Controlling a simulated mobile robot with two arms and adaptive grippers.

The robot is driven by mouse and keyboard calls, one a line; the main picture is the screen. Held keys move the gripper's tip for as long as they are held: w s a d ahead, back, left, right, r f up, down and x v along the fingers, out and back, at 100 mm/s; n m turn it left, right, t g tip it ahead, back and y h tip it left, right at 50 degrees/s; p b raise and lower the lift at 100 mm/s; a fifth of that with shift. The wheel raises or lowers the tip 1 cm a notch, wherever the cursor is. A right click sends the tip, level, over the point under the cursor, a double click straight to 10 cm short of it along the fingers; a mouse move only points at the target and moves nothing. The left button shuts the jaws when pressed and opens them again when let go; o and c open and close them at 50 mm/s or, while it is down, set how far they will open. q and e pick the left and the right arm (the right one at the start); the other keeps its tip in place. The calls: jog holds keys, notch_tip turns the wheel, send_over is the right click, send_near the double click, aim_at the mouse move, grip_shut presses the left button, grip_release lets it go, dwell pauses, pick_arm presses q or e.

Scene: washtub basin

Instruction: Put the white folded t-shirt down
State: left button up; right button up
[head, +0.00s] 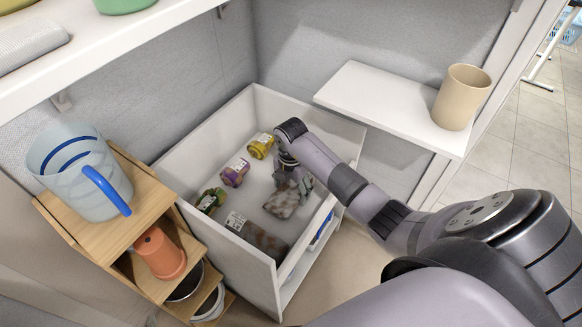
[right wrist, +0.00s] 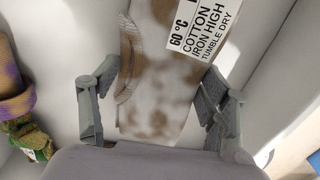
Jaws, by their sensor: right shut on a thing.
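The white folded t-shirt (head: 281,204), blotched with brown stains, is inside the white bin (head: 192,217), towards its right side. In the right wrist view the t-shirt (right wrist: 158,95) carries a printed care label reading cotton, 60 °C. My right gripper (head: 296,180) reaches down into the bin and is shut on the t-shirt, with one finger at each side of it in the right wrist view (right wrist: 158,108). Whether the cloth touches the bin floor is unclear. My left gripper is not in view.
Yellow (head: 261,146), purple (head: 235,172) and green (head: 211,200) rolled items lie along the bin's left side. Another stained folded cloth (head: 268,243) lies nearer the front. A wooden stand with a blue-handled jug (head: 80,172) is left; a shelf with a beige cup (head: 461,97) is right.

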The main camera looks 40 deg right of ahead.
dwell(0.3)
jog(key=o, duration=1.2)
jog(key=shift+o, duration=0.2)
